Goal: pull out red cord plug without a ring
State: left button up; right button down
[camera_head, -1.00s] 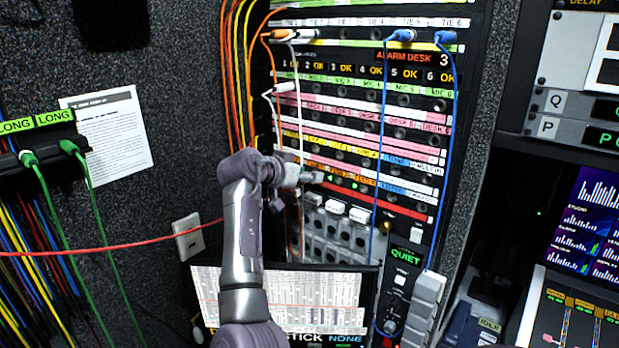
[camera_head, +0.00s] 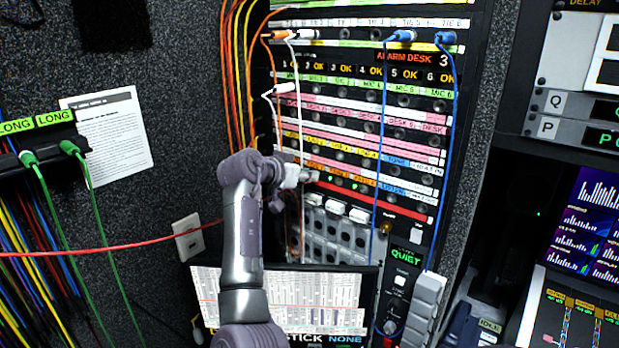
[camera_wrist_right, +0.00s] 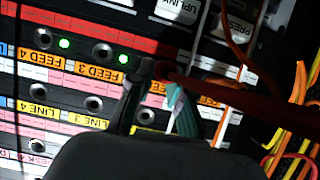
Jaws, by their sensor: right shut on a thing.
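The red cord (camera_head: 120,247) comes in from the left edge of the head view and runs behind my right arm toward the rack. In the right wrist view the red cord (camera_wrist_right: 235,95) leads right from between my fingertips. My right gripper (camera_head: 303,176) is at the lower left of the patch panel, in the orange FEED row. It also shows in the right wrist view (camera_wrist_right: 155,78), shut on the red cord's plug end beside the FEED 3 jack (camera_wrist_right: 101,53). The fingers mostly hide the plug, so I cannot tell how deep it sits. My left gripper is not in view.
Orange, yellow and white cords (camera_head: 240,75) hang close to my right arm. Two blue cords (camera_head: 380,140) hang across the panel's right side. Green lights (camera_wrist_right: 123,59) glow by the FEED jacks. A monitor (camera_head: 320,300) stands below the panel.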

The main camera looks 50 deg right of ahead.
jog(key=shift+s+a, duration=0.1)
jog(key=shift+a, duration=1.6)
dwell(1.0)
jog(key=shift+s+a, duration=0.15)
jog(key=shift+a, duration=1.4)
jog(key=shift+a+b, duration=0.15)
jog(key=shift+b, duration=0.15)
jog(key=shift+s+a, duration=0.15)
jog(key=shift+a, duration=1.2)
